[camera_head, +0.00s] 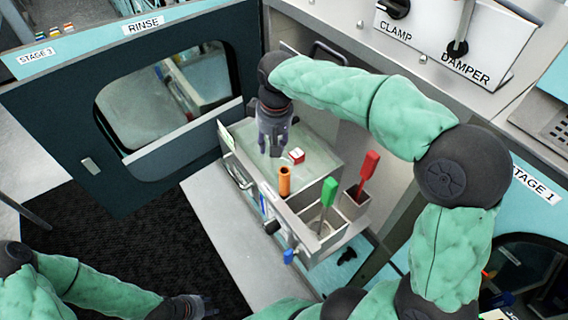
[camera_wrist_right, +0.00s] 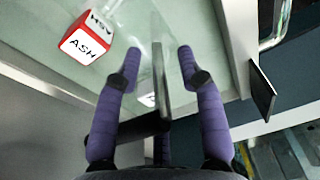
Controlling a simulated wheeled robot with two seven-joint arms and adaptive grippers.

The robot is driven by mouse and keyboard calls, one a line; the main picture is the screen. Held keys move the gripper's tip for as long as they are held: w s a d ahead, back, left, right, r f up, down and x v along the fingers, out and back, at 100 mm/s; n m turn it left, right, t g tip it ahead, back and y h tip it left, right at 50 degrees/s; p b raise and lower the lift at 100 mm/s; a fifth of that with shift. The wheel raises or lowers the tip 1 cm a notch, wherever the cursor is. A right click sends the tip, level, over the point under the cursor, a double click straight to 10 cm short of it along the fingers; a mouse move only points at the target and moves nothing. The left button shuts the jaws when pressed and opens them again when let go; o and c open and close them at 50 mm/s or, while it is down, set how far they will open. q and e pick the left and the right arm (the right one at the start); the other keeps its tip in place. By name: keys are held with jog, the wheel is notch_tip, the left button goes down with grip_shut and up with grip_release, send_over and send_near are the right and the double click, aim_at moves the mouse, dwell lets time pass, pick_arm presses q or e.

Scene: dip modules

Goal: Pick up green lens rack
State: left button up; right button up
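My right gripper (camera_head: 272,145) points down over the glass-sided tank, away from the green handle. In the right wrist view its two purple fingers (camera_wrist_right: 158,68) are apart. A thin grey upright strip (camera_wrist_right: 160,85) shows between them, with gaps on both sides; I cannot tell what it is. My left gripper (camera_head: 205,306) is low at the left, over the dark floor mat, with its fingers apart and nothing seen between them.
A red handle (camera_head: 368,165) stands in a grey holder beside the green one. An orange tube (camera_head: 284,181) is at the tank's front. An open blue door (camera_head: 70,125) is at the left.

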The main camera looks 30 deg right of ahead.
jog(key=shift+f, duration=0.1)
grip_shut()
dwell(0.3)
